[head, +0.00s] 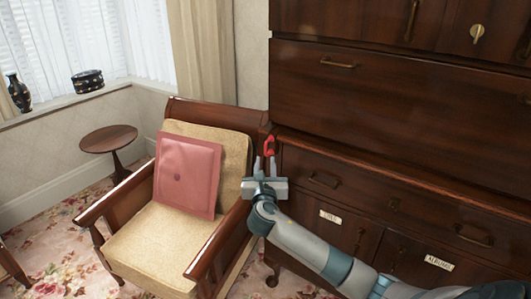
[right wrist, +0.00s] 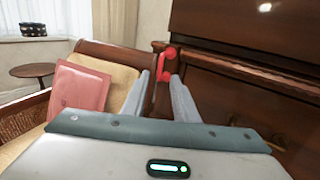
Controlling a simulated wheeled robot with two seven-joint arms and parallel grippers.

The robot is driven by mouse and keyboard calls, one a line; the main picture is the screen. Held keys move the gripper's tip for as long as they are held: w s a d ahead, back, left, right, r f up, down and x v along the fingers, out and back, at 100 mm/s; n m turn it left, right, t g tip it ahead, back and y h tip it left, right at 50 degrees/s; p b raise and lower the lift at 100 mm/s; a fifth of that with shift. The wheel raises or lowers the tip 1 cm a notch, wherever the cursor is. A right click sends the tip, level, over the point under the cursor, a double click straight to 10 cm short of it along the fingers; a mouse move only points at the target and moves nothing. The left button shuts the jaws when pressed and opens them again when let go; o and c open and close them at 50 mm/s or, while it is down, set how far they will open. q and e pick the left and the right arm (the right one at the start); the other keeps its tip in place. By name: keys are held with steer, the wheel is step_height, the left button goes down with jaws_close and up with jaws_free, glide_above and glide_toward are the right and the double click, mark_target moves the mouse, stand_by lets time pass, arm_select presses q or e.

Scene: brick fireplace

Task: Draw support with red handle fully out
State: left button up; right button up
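The red handle (head: 269,146) is a small loop on the front left edge of the dark wooden cabinet (head: 390,95), at the height of the ledge above the lower drawers. The support it belongs to is hard to make out against the dark wood. My right gripper (head: 265,160) is open just in front of the handle, its fingers pointing at it. In the right wrist view the red handle (right wrist: 165,52) shows just beyond and between the spread fingertips (right wrist: 159,76); I cannot tell whether they touch it. My left gripper is not in view.
An armchair (head: 155,245) with a pink cushion (head: 187,176) stands close left of my right gripper. A small round table (head: 108,138) is farther left, below the windowsill. Lower drawers with brass pulls (head: 324,180) lie right of the gripper.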

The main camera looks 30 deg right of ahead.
mark_target(266, 151)
steer(key=x, duration=0.7)
jaws_close()
stand_by(1.4)
